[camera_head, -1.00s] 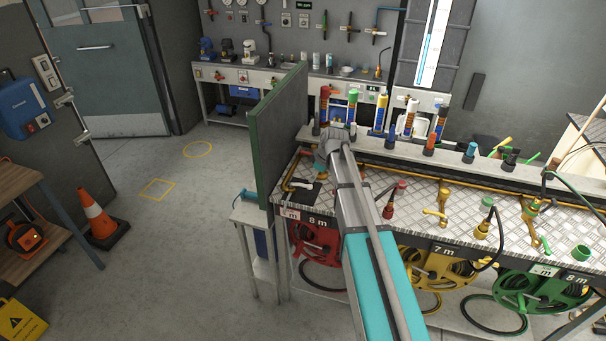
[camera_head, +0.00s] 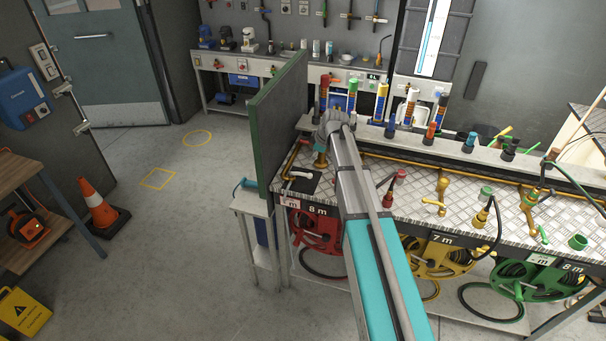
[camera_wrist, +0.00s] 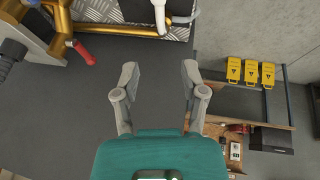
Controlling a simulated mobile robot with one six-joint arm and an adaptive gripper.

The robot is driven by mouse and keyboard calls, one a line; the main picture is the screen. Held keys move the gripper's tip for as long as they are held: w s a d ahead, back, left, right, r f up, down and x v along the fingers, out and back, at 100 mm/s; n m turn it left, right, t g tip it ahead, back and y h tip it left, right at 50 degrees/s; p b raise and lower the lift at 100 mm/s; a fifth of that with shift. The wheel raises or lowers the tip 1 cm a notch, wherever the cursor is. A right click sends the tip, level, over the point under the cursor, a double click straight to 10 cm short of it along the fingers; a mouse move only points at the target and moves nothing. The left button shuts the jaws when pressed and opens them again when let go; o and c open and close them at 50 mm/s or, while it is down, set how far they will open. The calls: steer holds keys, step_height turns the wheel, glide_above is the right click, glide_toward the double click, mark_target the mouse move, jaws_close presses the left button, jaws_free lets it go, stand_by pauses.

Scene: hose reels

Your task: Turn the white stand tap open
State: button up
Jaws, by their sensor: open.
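A white tap handle (camera_head: 300,174) shows on a dark plate at the left end of the metal bench top (camera_head: 340,205), beside the green board. A white tap part (camera_wrist: 181,14) also shows at the top edge of the wrist view, next to a brass pipe and cut off by the frame. My gripper (camera_wrist: 160,78) is open, with nothing between its fingers. The white part lies beyond the fingertips, apart from them. In the head view my arm reaches over the bench's left end, and I cannot make out the fingertips there.
A green upright board (camera_head: 278,125) stands at the bench's left end, close to my arm. A red handle (camera_wrist: 84,53) on brass piping lies left of my fingers in the wrist view. A row of coloured posts lines the bench's back. Open floor (camera_head: 170,240) lies to the left.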

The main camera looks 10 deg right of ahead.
mark_target(303, 174)
steer(key=shift+b+x, duration=5.5)
steer(key=shift+x, duration=0.85)
jaws_close()
